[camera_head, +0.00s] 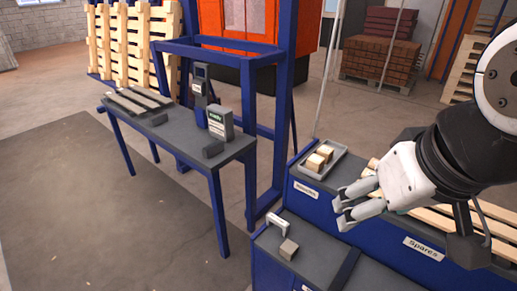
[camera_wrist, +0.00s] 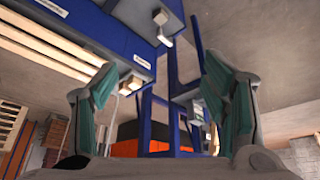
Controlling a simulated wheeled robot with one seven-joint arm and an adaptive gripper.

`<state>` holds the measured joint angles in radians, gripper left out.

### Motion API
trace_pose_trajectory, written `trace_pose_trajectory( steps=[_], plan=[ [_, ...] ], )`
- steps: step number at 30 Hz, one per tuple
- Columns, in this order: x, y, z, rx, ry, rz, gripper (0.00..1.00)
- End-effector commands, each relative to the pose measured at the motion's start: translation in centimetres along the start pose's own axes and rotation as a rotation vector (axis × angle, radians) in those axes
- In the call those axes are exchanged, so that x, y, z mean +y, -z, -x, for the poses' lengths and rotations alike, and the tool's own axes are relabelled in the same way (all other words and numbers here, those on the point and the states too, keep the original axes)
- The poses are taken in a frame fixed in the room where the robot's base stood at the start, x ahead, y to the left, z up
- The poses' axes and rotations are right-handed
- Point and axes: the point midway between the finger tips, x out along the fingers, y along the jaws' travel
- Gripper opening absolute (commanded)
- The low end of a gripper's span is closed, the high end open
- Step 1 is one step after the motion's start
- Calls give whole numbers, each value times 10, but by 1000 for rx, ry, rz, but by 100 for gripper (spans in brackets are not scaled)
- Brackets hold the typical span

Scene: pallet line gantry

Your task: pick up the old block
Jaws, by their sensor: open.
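My gripper (camera_head: 342,212) is open and empty, above the blue bench near its front edge; it also shows in the wrist view (camera_wrist: 160,72) with its fingers wide apart. No block is marked as old, so I cannot tell which it is. A small grey-brown block (camera_head: 288,249) sits on the lower blue cabinet, below and left of my gripper. Two light wooden blocks (camera_head: 315,163) sit in a grey tray (camera_head: 333,150) on the bench.
Wooden slats (camera_head: 465,222) lie along the bench behind a "Spares" label (camera_head: 424,248). A blue frame (camera_head: 284,110) rises behind.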

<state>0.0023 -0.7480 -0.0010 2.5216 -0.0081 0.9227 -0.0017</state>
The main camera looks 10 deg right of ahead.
Motion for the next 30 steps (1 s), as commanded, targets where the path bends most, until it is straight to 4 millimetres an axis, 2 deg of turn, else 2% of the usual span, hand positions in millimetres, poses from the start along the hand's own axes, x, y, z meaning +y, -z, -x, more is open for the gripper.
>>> trace_pose_trajectory(
  steps=[14,16,19,23,30],
  plan=[
    [0,0,0,0,0,0,68],
    [0,0,0,0,0,0,72],
    [0,5,-8,-8,0,-12,72],
    [0,25,-40,-42,-4,-61,72],
    [1,78,-138,-130,-21,-219,72]
  ],
)
